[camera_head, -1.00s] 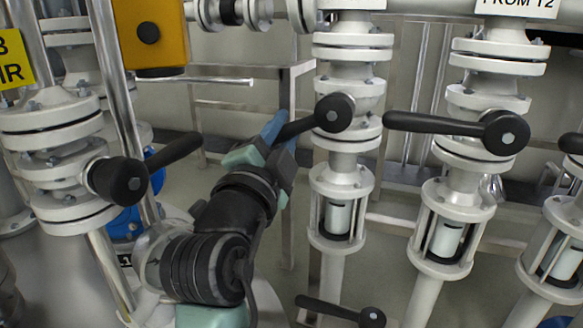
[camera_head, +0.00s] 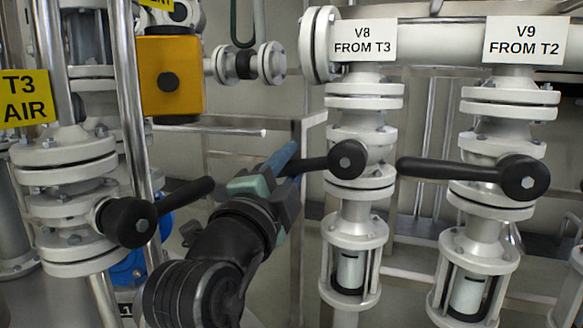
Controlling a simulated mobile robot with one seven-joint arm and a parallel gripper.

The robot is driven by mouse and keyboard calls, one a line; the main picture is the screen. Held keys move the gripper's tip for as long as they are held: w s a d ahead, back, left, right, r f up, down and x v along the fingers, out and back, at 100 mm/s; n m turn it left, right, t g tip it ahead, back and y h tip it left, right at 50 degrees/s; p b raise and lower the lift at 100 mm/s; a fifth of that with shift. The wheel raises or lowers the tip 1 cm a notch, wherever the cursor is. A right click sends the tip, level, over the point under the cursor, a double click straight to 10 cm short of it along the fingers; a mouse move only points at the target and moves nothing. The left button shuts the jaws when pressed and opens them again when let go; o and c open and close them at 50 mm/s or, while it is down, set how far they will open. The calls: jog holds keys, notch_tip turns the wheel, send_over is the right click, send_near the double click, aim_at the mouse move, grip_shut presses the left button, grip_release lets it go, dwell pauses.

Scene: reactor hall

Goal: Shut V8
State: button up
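The V8 valve's black lever handle (camera_head: 318,165) runs left from its round hub (camera_head: 347,159), nearly level in the picture. It sits on a white flanged valve under the label "V8 FROM T3" (camera_head: 363,41). My gripper (camera_head: 283,168), with blue and teal-grey fingers, reaches in from the lower left. Its fingers are at the lever's left end and hide that end. The lever seems to pass between them, but I cannot tell whether they press on it.
The V9 lever (camera_head: 455,172) points left, close on the right. The T3 air valve's lever (camera_head: 180,200) sticks out on the left, near my arm. A yellow box (camera_head: 171,75) and a grey metal frame (camera_head: 306,135) stand behind.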

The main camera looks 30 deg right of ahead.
jog(key=shift+o, duration=1.5)
jog(key=shift+f, duration=0.1)
jog(key=p+v, duration=0.3)
jog(key=v, duration=1)
